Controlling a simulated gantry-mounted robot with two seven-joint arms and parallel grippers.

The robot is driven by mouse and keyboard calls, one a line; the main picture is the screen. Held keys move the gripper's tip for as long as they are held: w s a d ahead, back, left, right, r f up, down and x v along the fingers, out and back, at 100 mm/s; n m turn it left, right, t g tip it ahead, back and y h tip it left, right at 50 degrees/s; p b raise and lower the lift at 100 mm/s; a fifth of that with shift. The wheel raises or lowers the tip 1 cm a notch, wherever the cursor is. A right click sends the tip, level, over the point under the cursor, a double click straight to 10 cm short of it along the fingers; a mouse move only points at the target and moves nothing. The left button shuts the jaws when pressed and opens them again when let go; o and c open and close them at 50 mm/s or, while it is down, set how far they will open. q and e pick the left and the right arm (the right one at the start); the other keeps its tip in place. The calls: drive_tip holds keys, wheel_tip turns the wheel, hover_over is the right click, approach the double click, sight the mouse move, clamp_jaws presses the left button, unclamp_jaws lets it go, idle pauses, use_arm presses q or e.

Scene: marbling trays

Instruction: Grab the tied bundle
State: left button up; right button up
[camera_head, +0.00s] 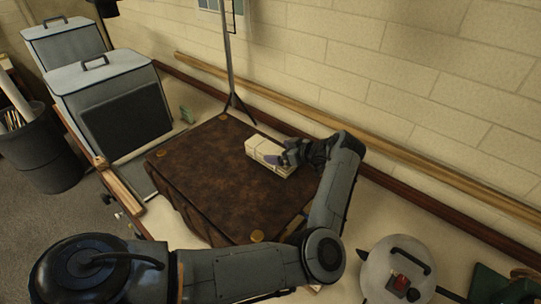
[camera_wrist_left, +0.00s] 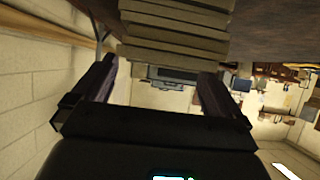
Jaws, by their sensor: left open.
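The tied bundle (camera_head: 257,147) is a pale, layered block with dark ties. It lies on a dark brown, worn board (camera_head: 205,165) with round brass-coloured corner pieces. My left gripper (camera_head: 281,158) is at the bundle's right end, with a finger overlapping it in the head view. In the left wrist view the bundle's stacked layers (camera_wrist_left: 180,28) show at the top, ahead of and between the open fingers of my left gripper (camera_wrist_left: 157,70). Whether the fingers touch it, I cannot tell. My right gripper is not seen.
A thin dark stand (camera_head: 229,60) rises behind the board, near the brick wall. Grey cases with handles (camera_head: 105,80) stand at the left. A round pale lid (camera_head: 378,268) with a dark handle is at the lower right. A dark bin (camera_head: 45,155) stands far left.

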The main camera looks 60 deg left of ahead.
sight(273, 151)
use_arm(q)
drive_tip(key=shift+x, duration=1.9)
drive_tip(key=shift+s, duration=0.1)
drive_tip(key=c, duration=1.3)
